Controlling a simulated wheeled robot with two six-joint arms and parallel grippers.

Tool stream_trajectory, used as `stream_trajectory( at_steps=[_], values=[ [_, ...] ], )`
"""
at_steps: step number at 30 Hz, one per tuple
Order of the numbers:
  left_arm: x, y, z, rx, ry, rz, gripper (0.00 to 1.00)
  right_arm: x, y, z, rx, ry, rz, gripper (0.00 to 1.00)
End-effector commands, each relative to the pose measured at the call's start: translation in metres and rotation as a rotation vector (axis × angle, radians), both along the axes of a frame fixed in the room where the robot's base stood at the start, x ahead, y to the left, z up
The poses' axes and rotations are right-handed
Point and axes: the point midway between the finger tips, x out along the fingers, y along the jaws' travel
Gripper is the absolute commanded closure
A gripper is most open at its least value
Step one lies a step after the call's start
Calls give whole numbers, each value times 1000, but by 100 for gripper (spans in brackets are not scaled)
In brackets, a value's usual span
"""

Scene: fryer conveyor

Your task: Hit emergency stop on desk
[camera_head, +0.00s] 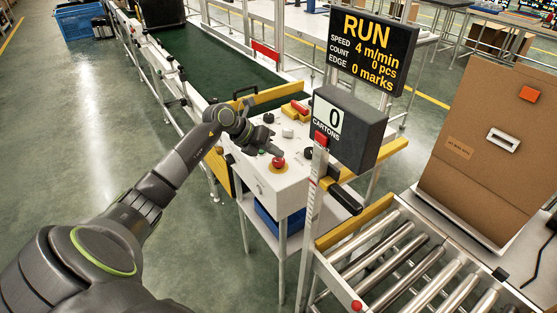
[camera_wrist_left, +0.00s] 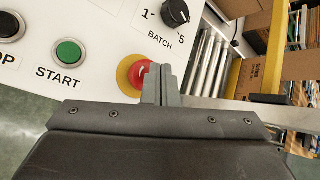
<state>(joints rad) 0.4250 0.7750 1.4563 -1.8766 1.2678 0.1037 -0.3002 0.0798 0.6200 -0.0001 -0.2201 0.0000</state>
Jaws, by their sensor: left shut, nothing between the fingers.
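The emergency stop is a red mushroom button (camera_head: 278,163) on a yellow ring, on the sloped face of a white control box (camera_head: 291,184). In the left wrist view the red button (camera_wrist_left: 140,74) is partly hidden behind my fingers. My left gripper (camera_head: 277,151) is shut and empty, its tips just above the button in the head view. In the wrist view the closed fingers (camera_wrist_left: 161,84) overlap the button's right side; I cannot tell whether they touch it. My right gripper is not in view.
A green START button (camera_wrist_left: 68,52) and a black BATCH knob (camera_wrist_left: 175,12) are near the red button. A display (camera_head: 371,47) reads RUN, and a carton counter (camera_head: 328,113) reads 0. A roller conveyor (camera_head: 400,262) and a large carton (camera_head: 490,140) stand at right.

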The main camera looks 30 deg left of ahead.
Motion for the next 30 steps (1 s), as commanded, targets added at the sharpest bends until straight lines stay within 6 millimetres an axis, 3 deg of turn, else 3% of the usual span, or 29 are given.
stream_trajectory(
  at_steps=[30],
  values=[
    [0,0,-11,0,2,0,100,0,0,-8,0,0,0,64]
  ],
)
